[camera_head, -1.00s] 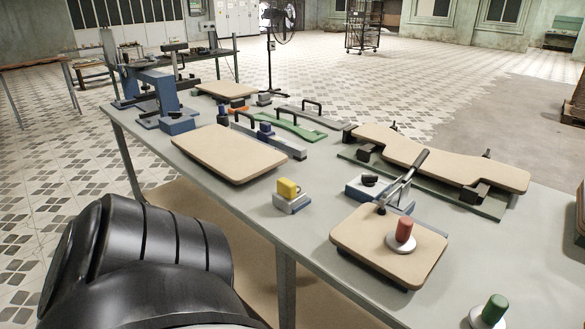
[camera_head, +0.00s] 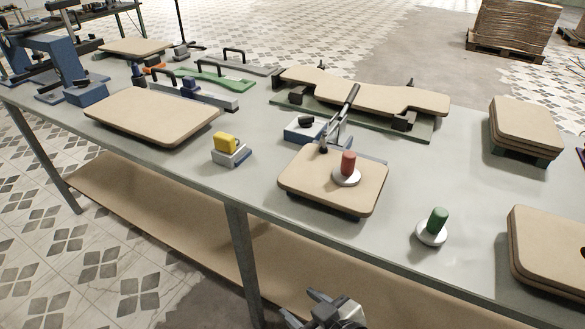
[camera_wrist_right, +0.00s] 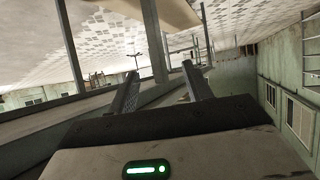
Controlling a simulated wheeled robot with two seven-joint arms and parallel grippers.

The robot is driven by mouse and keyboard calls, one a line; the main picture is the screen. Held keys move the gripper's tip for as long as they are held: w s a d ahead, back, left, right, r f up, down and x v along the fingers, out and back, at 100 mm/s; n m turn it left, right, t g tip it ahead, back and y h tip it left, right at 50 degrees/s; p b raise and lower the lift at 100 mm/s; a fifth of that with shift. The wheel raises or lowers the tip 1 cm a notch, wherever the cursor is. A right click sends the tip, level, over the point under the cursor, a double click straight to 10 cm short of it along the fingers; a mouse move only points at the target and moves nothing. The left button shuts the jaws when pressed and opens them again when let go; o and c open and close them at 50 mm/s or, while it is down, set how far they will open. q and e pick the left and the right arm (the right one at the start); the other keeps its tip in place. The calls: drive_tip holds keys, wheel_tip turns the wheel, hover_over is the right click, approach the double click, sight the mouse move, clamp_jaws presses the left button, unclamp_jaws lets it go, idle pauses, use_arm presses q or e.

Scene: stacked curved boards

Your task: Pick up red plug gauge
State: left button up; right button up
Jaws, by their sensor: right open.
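The red plug gauge (camera_head: 348,164) has a red cylindrical handle on a round silver base. It stands upright on a tan curved board (camera_head: 303,182) near the table's front edge, beside a lever clamp (camera_head: 340,118). My right gripper (camera_head: 322,308) is below and in front of the table edge at the bottom of the head view, apart from the gauge. In the right wrist view my right gripper (camera_wrist_right: 160,88) has its two fingers spread with nothing between them. The gauge is not in the wrist view. My left gripper is not in view.
A green plug gauge (camera_head: 436,222) stands on the table to the right. A yellow-topped block (camera_head: 228,146) is to the left. Stacked boards (camera_head: 525,130) lie at the right. A long curved board (camera_head: 360,92) lies behind. The grey table (camera_head: 265,185) has bare patches between.

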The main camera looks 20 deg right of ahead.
drive_tip(key=w+a+r+n+t+y, duration=0.4)
drive_tip(key=w+r+n+t, duration=0.15)
drive_tip(key=w+r, duration=0.4)
drive_tip(key=w+a+r+n+g+y, duration=0.1)
drive_tip(key=a+r+n+y, duration=0.2)
drive_tip(key=r+n+y, duration=0.25)
drive_tip(key=w+a+r+n+g+y, duration=0.1)
drive_tip(key=a+r+n+g+y, duration=0.1)
drive_tip(key=a+r+n+y, duration=0.35)
wheel_tip(320, 180, up, 13)
drive_tip(key=n+g+h, duration=1.4)
drive_tip(key=n+h, duration=0.5)
drive_tip(key=n, duration=0.8)
hover_over(350, 154)
drive_tip(key=f, duration=1)
drive_tip(key=shift+w+b, duration=0.25)
drive_tip(key=shift+b, duration=0.05)
drive_tip(key=shift+s+f+p, duration=0.15)
drive_tip(key=shift+f+p, duration=0.1)
drive_tip(key=shift+f, duration=1.05)
drive_tip(key=shift+s+f+p, duration=0.1)
drive_tip(key=shift+f+p, duration=0.1)
drive_tip(key=shift+f, duration=1.1)
clamp_jaws()
